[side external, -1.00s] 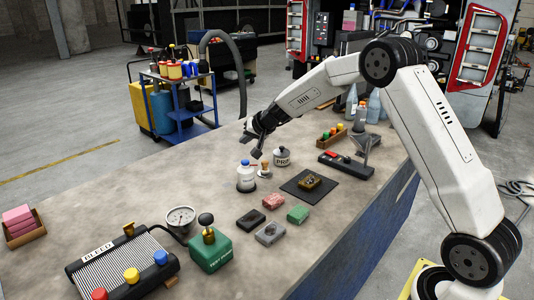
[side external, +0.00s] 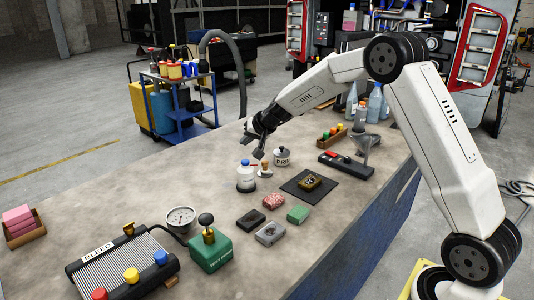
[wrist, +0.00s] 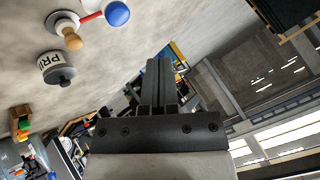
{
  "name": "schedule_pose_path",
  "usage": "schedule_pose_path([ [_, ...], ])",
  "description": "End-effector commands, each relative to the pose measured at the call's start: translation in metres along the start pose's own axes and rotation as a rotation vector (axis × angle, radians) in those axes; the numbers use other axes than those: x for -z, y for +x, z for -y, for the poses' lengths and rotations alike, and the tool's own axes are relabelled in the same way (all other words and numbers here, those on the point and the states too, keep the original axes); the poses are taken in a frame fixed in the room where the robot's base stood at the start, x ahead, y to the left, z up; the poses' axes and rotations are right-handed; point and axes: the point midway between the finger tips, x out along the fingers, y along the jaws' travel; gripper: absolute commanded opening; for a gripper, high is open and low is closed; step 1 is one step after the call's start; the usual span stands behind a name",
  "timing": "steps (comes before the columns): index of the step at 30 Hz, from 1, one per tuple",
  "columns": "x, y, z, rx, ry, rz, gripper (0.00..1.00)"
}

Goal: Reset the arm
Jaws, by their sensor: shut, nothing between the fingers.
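My gripper (side external: 254,146) hangs over the back part of the workbench (side external: 150,200), tilted down, above and behind the white bottle with a blue cap (side external: 246,177). It is empty. In the wrist view its fingers (wrist: 158,82) lie together with no gap between them. The small brush-like item with a wooden knob (side external: 265,168) and the grey-lidded pot marked "PR" (side external: 282,156) stand just in front of it. The pot also shows in the wrist view (wrist: 57,70). My gripper appears clear of them all.
A dark mat (side external: 297,196) with a small part, several blocks (side external: 270,233), a green test box (side external: 210,249), a gauge (side external: 181,219) and a bleed panel (side external: 120,262) stand on the bench. The bench's left middle is bare.

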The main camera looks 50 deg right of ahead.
Motion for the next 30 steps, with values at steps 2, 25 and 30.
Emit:
schedule_pose_path([
  [2, -0.014, -0.007, 0.002, -0.011, -0.026, 0.024, 0.0],
  [25, -0.231, -0.131, -0.04, -0.201, -0.476, 0.381, 0.0],
  [30, -0.27, -0.159, -0.061, -0.232, -0.575, 0.444, 0.0],
])
